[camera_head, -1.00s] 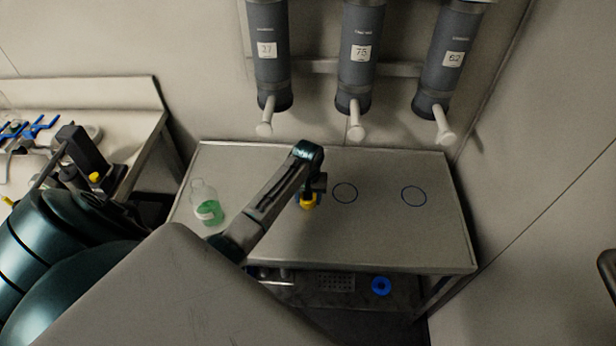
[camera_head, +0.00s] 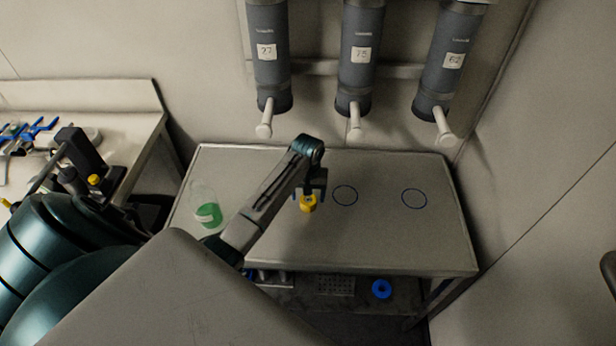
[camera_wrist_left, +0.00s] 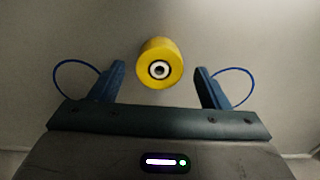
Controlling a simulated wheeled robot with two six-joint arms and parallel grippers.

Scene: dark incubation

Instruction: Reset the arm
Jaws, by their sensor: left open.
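My left arm reaches in from the left over the table. My left gripper (camera_head: 310,192) is over the middle of the table and points down. In the left wrist view my left gripper (camera_wrist_left: 160,85) shows its two blue fingers spread apart. A yellow round cap-like object (camera_head: 308,204) is at the gripper in the head view. In the left wrist view the yellow object (camera_wrist_left: 160,50) lies beyond the fingertips, between their lines, with clear gaps on both sides. My right gripper is not in view.
The grey table (camera_head: 390,240) has two blue-outlined circles, the middle one (camera_head: 345,195) and the right one (camera_head: 414,198). A clear bottle with green liquid (camera_head: 208,213) stands at the left. Dark cylinders with spouts (camera_head: 361,60) hang above. The right half is free.

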